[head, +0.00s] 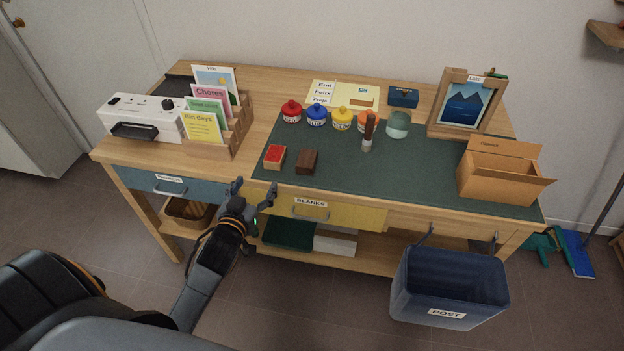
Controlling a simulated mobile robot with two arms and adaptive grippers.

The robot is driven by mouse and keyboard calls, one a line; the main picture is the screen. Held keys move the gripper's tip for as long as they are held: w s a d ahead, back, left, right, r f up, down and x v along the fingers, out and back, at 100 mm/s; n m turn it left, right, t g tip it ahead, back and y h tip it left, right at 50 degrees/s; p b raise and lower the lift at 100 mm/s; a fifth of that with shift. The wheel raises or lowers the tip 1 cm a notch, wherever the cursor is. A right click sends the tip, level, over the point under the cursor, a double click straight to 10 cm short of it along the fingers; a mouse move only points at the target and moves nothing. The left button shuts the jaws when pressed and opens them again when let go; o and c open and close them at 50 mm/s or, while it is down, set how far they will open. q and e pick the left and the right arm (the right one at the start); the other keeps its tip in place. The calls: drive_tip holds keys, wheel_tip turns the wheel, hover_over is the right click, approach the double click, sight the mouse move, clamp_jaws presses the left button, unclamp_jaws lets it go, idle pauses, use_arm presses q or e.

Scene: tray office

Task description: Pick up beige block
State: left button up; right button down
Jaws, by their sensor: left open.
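A small block (274,160) with pale tan sides and a red top lies at the left front of the green mat (420,183) on the desk. A dark brown block (307,161) lies just right of it. No plain, all-beige block stands out. My left gripper (253,189) is open and empty at the desk's front edge, below and slightly left of the red-topped block, and apart from it. My right gripper is not in view.
Several paint jars (317,115), a brush-like tool (369,133) and a greenish cup (398,124) stand behind the blocks. A card rack (236,128) and white machine (140,117) are left. A cardboard box (498,175) is right; a blue POST bin (447,290) hangs in front.

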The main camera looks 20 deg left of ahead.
sight(273, 158)
use_arm(q)
drive_tip(key=x, duration=0.5)
drive_tip(key=r+x, duration=0.1)
drive_tip(key=x, duration=0.2)
drive_tip(key=shift+w+r, duration=0.1)
drive_tip(key=shift+w, duration=0.85)
drive_tip(key=shift+d+x, duration=0.2)
drive_tip(key=shift+x, duration=2.1)
drive_tip(key=c, duration=1.2)
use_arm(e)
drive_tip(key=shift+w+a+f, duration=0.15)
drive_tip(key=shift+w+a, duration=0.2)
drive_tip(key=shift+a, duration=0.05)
